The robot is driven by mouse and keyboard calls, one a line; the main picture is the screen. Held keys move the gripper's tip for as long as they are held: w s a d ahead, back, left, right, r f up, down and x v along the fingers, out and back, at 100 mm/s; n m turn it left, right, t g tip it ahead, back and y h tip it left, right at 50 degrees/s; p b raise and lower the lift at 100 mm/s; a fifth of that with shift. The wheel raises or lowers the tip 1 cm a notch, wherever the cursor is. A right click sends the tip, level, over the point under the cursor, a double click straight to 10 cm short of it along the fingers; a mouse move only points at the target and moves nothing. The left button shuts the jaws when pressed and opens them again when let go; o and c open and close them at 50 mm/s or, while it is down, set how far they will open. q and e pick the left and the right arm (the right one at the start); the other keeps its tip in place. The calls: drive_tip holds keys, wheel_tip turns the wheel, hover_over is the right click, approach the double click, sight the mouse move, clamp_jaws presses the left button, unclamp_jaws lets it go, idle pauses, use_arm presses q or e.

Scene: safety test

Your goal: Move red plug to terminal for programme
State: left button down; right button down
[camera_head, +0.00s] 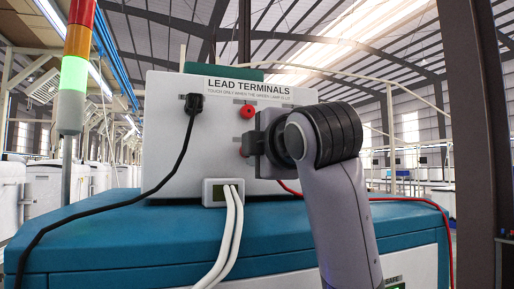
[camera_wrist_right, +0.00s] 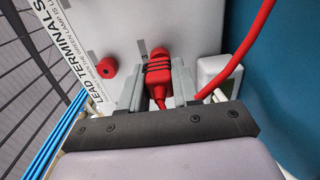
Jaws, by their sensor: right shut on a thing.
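The white panel (camera_head: 165,150) marked LEAD TERMINALS stands on a teal-topped cabinet (camera_head: 100,225). My right gripper (camera_head: 253,145) is at the panel's right part. In the right wrist view the gripper (camera_wrist_right: 157,88) is shut on the red plug (camera_wrist_right: 158,74), one finger on each side. The plug's front is at a red round terminal (camera_wrist_right: 159,52) beside a label that looks like 3; I cannot tell whether it is seated. Another red terminal (camera_head: 247,112) is above and empty; it also shows in the wrist view (camera_wrist_right: 108,68). My left gripper is not in view.
The signal lamp's green section (camera_head: 73,80) is lit. A black plug (camera_head: 194,103) with a black cable sits at the panel's upper left. A small grey box (camera_head: 213,192) with white cables is below. The red lead (camera_head: 410,199) runs right. A dark post (camera_head: 470,120) stands at right.

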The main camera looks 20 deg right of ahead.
drive_tip(key=shift+w+p, duration=0.35)
drive_tip(key=shift+w, duration=0.25)
idle(0.3)
drive_tip(key=c, duration=0.7)
unclamp_jaws()
drive_tip(key=shift+c, duration=0.2)
drive_tip(key=shift+s, duration=0.1)
drive_tip(key=s+b, duration=0.1)
drive_tip(key=s, duration=0.6)
drive_tip(key=shift+b, duration=0.35)
drive_tip(key=shift+d, duration=0.1)
